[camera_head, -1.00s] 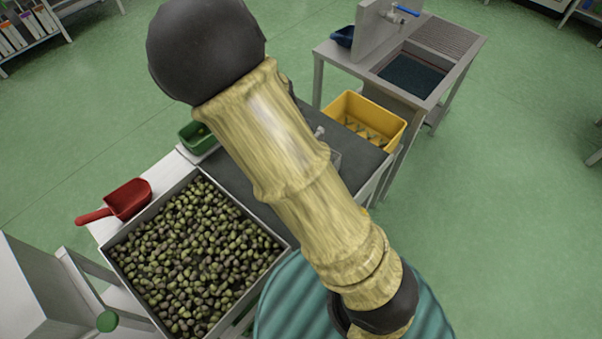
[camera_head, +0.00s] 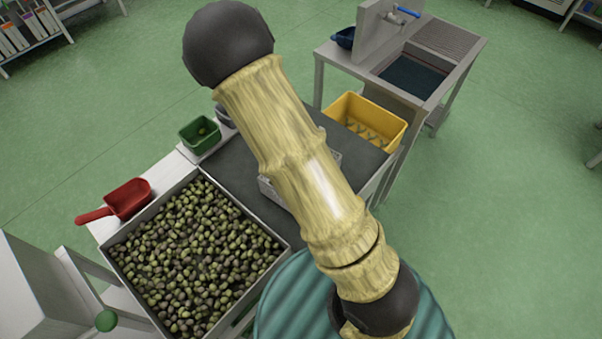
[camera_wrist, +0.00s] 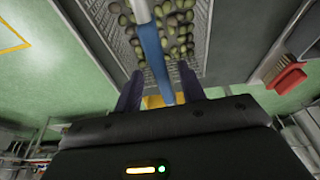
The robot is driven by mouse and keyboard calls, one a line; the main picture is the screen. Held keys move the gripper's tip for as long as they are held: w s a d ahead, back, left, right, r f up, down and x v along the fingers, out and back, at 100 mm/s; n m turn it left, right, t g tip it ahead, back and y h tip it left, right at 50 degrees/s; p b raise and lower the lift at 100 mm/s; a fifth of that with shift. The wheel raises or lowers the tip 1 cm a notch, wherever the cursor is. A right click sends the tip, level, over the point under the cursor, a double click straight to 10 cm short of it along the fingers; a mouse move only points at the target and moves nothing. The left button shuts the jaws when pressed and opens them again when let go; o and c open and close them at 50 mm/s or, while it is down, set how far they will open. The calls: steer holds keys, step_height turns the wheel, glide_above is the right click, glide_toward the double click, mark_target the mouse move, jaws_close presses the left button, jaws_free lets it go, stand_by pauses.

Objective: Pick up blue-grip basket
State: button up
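The blue-grip basket is a light grey mesh basket; in the wrist view its wall (camera_wrist: 95,37) shows, with green and dark olives inside. Its handle with the blue grip (camera_wrist: 153,50) crosses the middle of the wrist view. My gripper (camera_wrist: 160,82) is open, with one dark finger on each side of the blue grip and gaps between. I cannot tell how deep the grip lies between the fingers. In the head view my arm covers most of the basket; a bit of its grey side (camera_head: 267,189) shows on the dark worktop. My gripper is hidden there.
A tray of olives (camera_head: 282,236) stands at the front left of the worktop (camera_head: 228,172). A red scoop (camera_head: 129,198) and a green bin (camera_head: 200,147) lie beside it. A yellow crate (camera_head: 387,143) is at the right, before a sink (camera_head: 452,68).

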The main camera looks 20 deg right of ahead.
steer(key=x, duration=0.3)
steer(key=shift+w+d+f, duration=0.1)
steer(key=shift+w+f, duration=0.1)
steer(key=shift+f, duration=0.1)
steer(key=shift+c, duration=0.2)
jaws_close()
steer(key=shift+r, duration=0.1)
